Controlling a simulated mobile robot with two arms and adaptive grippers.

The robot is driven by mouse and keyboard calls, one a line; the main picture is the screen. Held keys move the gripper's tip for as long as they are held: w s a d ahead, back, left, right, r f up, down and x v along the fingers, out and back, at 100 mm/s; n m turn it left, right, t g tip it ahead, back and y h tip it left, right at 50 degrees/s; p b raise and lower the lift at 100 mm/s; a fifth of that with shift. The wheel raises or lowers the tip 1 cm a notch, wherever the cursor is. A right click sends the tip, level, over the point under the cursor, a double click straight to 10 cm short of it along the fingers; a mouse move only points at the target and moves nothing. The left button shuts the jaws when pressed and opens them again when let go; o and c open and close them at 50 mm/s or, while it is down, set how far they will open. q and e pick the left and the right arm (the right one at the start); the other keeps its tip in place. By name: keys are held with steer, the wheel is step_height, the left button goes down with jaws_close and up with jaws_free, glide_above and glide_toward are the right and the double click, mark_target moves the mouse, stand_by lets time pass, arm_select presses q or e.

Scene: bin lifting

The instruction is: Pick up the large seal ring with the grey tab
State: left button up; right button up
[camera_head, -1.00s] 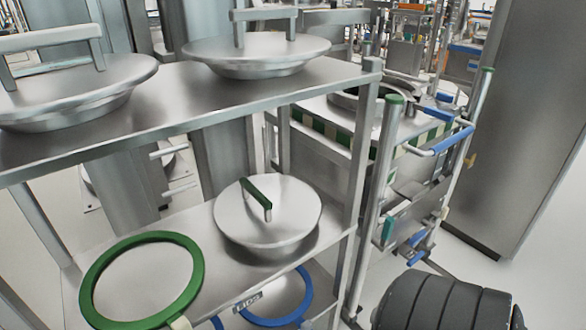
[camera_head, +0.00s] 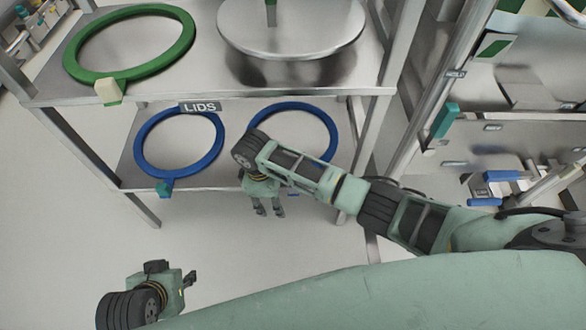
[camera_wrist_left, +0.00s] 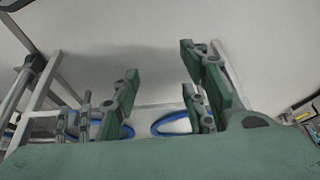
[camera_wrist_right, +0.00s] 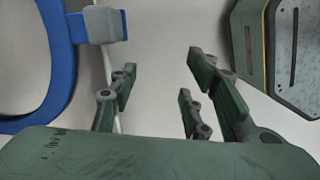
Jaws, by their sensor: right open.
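The blue ring with the grey tab lies at the right of the lower shelf; in the head view this ring (camera_head: 325,122) is partly hidden by my right arm, which covers its tab. In the right wrist view the ring (camera_wrist_right: 58,60) is at the left edge and its grey tab (camera_wrist_right: 98,24) at the upper left. My right gripper (camera_head: 268,211) is open and empty at the shelf's front edge, apart from the tab. The right fingers (camera_wrist_right: 160,85) show wide apart. My left gripper (camera_head: 190,279) is open and empty at the lower left, away from the shelf (camera_wrist_left: 165,80).
Another blue ring (camera_head: 143,160) with a teal tab (camera_head: 164,188) lies left on the lower shelf. A green ring (camera_head: 186,50) with a beige tab (camera_head: 108,91) and a steel lid (camera_head: 292,35) are above. A "LIDS" label (camera_head: 200,107) marks the upper shelf edge. Floor in front is clear.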

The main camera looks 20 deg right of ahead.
steer(key=w+d+r+h, duration=0.1)
steer(key=d, duration=0.1)
steer(key=w+d+r+n+h+b, duration=0.1)
steer(key=w, duration=0.1)
steer(key=w+d+h+b, duration=0.1)
steer(key=d, duration=0.1)
steer(key=shift+w+d+r+n+g, duration=0.15)
steer(key=shift+d+r+n+g, duration=0.15)
steer(key=shift+d+r+n, duration=0.1)
step_height(320, 180, down, 2)
steer(key=shift+d+f+b, duration=0.1)
steer(key=shift+f+b, duration=0.15)
steer(key=shift+b, duration=0.65)
steer(key=b+x, duration=0.1)
steer(key=x, duration=0.1)
steer(key=shift+d+f, duration=0.1)
steer(key=shift+f, duration=0.1)
arm_select(q)
steer(key=w+d+r+t+h, duration=0.1)
steer(key=w+d+r+t, duration=0.1)
steer(key=w+r+t, duration=0.2)
steer(key=w+d+r+t+h, duration=0.1)
steer(key=w+d+r+t, duration=0.1)
steer(key=w+r+t, duration=0.3)
steer(key=w+r, duration=0.3)
steer(key=r, duration=0.2)
steer(key=shift+d+r, duration=0.2)
steer(key=shift+d, duration=0.05)
arm_select(e)
steer(key=shift+c, duration=0.4)
